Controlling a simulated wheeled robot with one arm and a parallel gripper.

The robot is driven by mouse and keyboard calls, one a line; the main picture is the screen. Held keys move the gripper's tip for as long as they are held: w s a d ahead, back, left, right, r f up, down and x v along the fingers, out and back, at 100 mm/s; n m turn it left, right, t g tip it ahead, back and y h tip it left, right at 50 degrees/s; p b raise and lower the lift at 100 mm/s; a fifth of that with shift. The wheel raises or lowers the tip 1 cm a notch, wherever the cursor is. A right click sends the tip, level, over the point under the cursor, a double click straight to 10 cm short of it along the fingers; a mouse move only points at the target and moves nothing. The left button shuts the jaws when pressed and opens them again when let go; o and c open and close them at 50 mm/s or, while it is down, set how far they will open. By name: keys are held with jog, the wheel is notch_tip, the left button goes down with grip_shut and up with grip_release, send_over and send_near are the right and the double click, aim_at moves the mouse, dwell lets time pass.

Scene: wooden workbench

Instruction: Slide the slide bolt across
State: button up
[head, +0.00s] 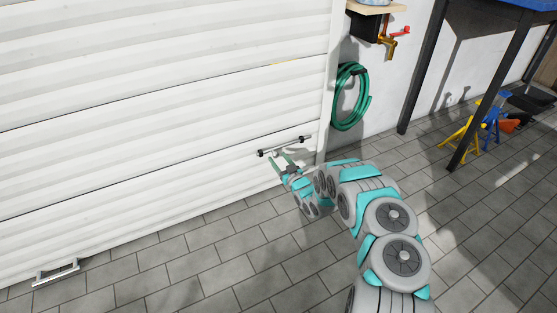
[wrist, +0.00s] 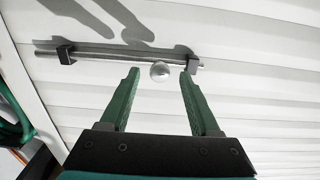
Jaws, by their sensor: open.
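The slide bolt (head: 284,147) is a thin metal rod in dark brackets, low on the white shutter door (head: 150,110) near its right edge. In the wrist view the bolt rod (wrist: 105,57) runs across the upper part, with a dark bracket near each end. A pale round knob (wrist: 160,71) sits on the rod close to the right bracket. My gripper (wrist: 160,75) is open, with its green fingers on either side of the knob. I cannot tell whether a finger touches it. In the head view my gripper (head: 280,161) is at the bolt.
A green hose (head: 350,97) hangs on the wall right of the door, below a tap (head: 390,42). A handle (head: 57,271) is low on the door at left. A workbench (head: 490,30) and yellow and blue stands are at right.

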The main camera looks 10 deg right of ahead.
jog(key=shift+w+a+f, duration=0.1)
jog(key=shift+w+a, duration=0.05)
jog(key=shift+w, duration=0.2)
jog(key=shift+c, duration=0.3)
grip_shut()
dwell(0.9)
